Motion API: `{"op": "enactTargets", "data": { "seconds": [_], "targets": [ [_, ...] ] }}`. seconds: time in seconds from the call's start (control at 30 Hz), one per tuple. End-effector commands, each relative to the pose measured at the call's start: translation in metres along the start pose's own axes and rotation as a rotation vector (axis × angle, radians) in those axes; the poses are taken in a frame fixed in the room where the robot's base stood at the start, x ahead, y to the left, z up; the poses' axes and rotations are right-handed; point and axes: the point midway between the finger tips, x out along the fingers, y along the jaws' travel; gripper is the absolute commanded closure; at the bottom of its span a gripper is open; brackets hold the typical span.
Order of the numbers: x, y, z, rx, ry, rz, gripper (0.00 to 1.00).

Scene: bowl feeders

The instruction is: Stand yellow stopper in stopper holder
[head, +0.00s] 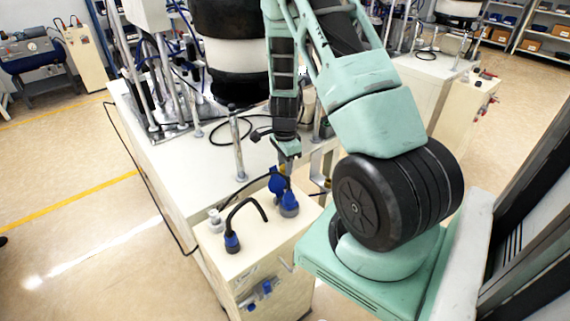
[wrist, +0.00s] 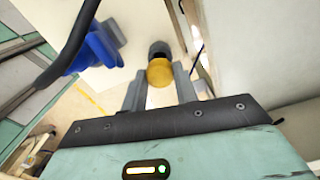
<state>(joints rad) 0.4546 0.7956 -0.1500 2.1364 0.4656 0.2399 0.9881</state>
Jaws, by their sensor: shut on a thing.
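The yellow stopper (wrist: 160,72) shows as a rounded yellow end between the grey fingers of my gripper (wrist: 158,88) in the wrist view. My gripper is shut on it. A dark round cylinder (wrist: 158,47) shows just past the stopper. I cannot tell whether it is the stopper holder, or whether the two touch. In the head view my gripper (head: 288,163) points down over the cream cabinet top, close to blue connectors. The stopper is mostly hidden there behind my gripper and the blue parts.
Blue connectors (head: 288,205) stand close below my gripper; a blue one (wrist: 97,50) with a black cable is at left in the wrist view. Another black-cabled connector (head: 232,242) and a white knob (head: 215,220) stand on the cabinet (head: 262,245). Metal posts (head: 237,145) rise behind.

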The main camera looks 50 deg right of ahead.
Motion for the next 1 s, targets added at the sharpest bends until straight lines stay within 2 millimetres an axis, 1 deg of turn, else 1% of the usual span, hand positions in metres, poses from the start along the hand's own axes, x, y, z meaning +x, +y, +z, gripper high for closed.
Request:
{"op": "enactTargets", "data": {
  "seconds": [0.57,1.0],
  "targets": [
    [0.0028,0.0,0.0,0.0,0.0,0.0,0.98],
    [0.0096,0.0,0.0,0.0,0.0,0.0,0.98]
  ]
}}
